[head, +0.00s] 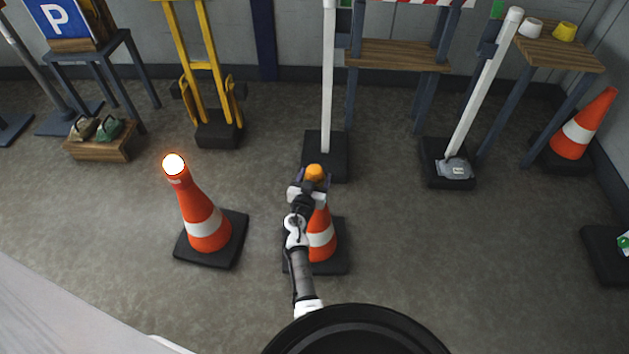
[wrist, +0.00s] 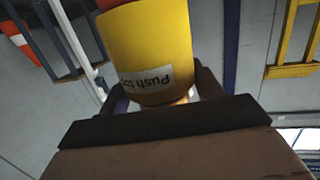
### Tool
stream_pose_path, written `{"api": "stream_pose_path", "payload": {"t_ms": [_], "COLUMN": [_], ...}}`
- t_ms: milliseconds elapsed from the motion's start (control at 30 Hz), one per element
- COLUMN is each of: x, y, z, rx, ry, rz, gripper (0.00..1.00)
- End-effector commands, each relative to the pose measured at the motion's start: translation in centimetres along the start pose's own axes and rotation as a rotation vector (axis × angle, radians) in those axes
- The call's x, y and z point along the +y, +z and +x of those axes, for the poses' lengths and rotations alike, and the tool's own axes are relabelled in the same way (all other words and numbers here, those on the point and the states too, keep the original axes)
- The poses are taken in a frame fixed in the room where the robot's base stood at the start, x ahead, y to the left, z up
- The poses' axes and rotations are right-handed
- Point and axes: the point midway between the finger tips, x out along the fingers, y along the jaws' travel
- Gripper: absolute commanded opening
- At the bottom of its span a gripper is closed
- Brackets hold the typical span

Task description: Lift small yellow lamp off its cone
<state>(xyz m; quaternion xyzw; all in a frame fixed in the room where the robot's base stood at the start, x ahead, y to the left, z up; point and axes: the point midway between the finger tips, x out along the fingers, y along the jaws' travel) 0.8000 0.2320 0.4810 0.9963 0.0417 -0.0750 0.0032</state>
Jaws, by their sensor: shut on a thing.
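The small yellow lamp has an orange top (head: 314,172) in the head view. In the wrist view its yellow body (wrist: 150,45) fills the upper middle, with a label reading "Push" on it. My gripper (head: 311,181) is shut on the lamp, with a dark finger on either side of it; it also shows in the wrist view (wrist: 162,92). The orange-and-white cone (head: 321,238) stands upright on a black base below my gripper. My arm hides part of the cone and its tip, so I cannot tell whether the lamp still touches it.
A second cone (head: 205,225) with a glowing white lamp (head: 173,164) stands at left. A white post (head: 328,85) stands behind my gripper. A wooden-topped barrier (head: 398,55), a yellow stand (head: 200,65) and another cone (head: 577,130) stand farther back. Floor between is clear.

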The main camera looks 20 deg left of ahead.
Motion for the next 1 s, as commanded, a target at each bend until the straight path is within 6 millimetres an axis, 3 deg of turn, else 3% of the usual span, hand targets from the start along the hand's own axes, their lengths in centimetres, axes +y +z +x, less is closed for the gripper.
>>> {"api": "stream_pose_path", "payload": {"t_ms": [167, 367, 800, 1000], "x": [0.0, 0.0, 0.1, 0.0], "y": [-0.6, -3.1, -14.4, -18.1], "z": [0.0, -0.4, -2.1, -2.7], "rx": [0.002, 0.004, 0.006, 0.004], "ry": [0.0, 0.001, 0.0, -0.001], "rz": [0.001, 0.003, 0.006, 0.003], "gripper": [0.34, 0.34, 0.34, 0.34]}}
